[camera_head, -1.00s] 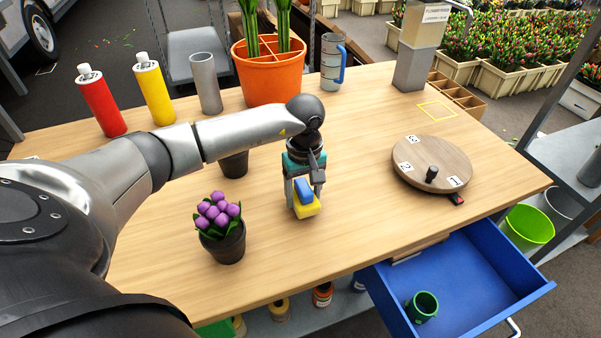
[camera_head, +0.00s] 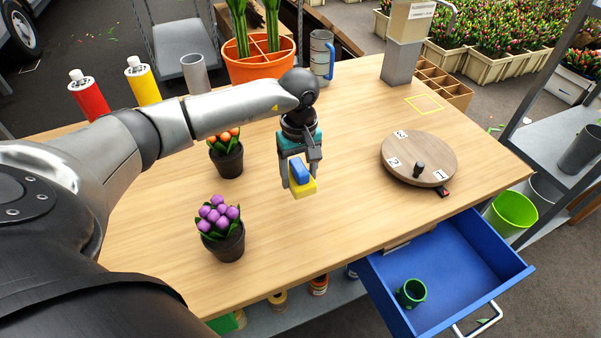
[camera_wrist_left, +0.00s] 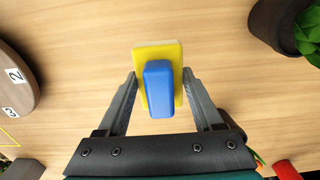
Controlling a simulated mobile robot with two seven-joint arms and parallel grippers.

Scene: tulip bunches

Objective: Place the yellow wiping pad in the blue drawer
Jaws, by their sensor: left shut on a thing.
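The yellow wiping pad (camera_head: 303,190) has a blue grip block on top. My left gripper (camera_head: 299,176) is shut on it and holds it over the middle of the table. In the left wrist view the pad (camera_wrist_left: 171,55) sits between the two fingers (camera_wrist_left: 158,90). The blue drawer (camera_head: 460,245) is pulled out at the table's front right, below the tabletop. A green mug (camera_head: 411,293) stands inside it. My right gripper is not in view.
A round wooden turntable (camera_head: 440,150) with numbered labels lies right of the pad. Pots with purple flowers (camera_head: 222,240) and orange flowers (camera_head: 228,160) stand left of it. The tabletop between pad and drawer is clear.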

